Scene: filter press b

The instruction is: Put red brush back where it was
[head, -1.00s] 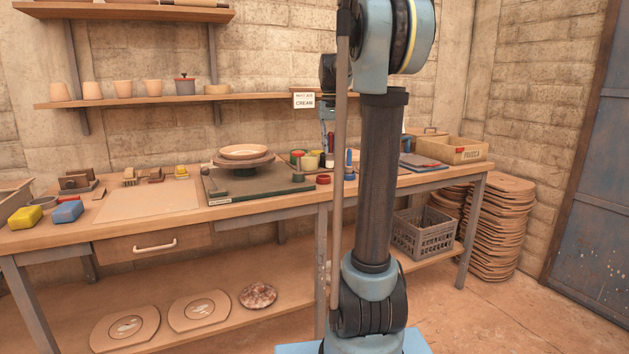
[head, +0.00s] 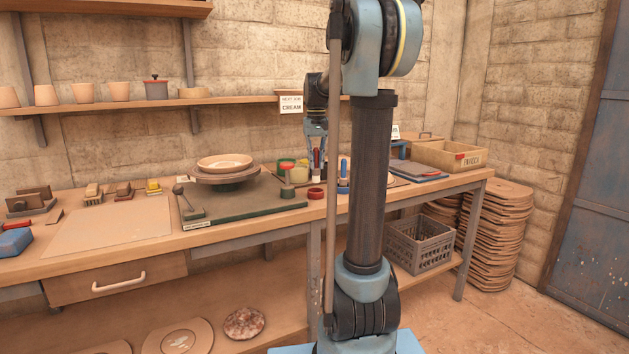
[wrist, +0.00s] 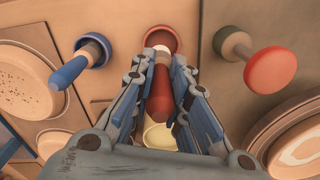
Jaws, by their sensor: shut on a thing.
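My gripper (head: 316,147) is over the bench, shut on the red brush (wrist: 160,92). In the head view the red brush (head: 317,160) hangs roughly upright below the fingers. In the wrist view the fingers (wrist: 160,105) stand on both sides of it. Its far end overlaps a small red ring or dish (wrist: 160,38), which also shows on the bench in the head view (head: 316,193). I cannot tell whether they touch. A pale yellow cup (wrist: 158,137) shows between the fingers.
A bowl on a turntable (head: 224,164) is to the left. A wooden crate (head: 448,156) is at the right end. The front board (head: 108,226) is bare.

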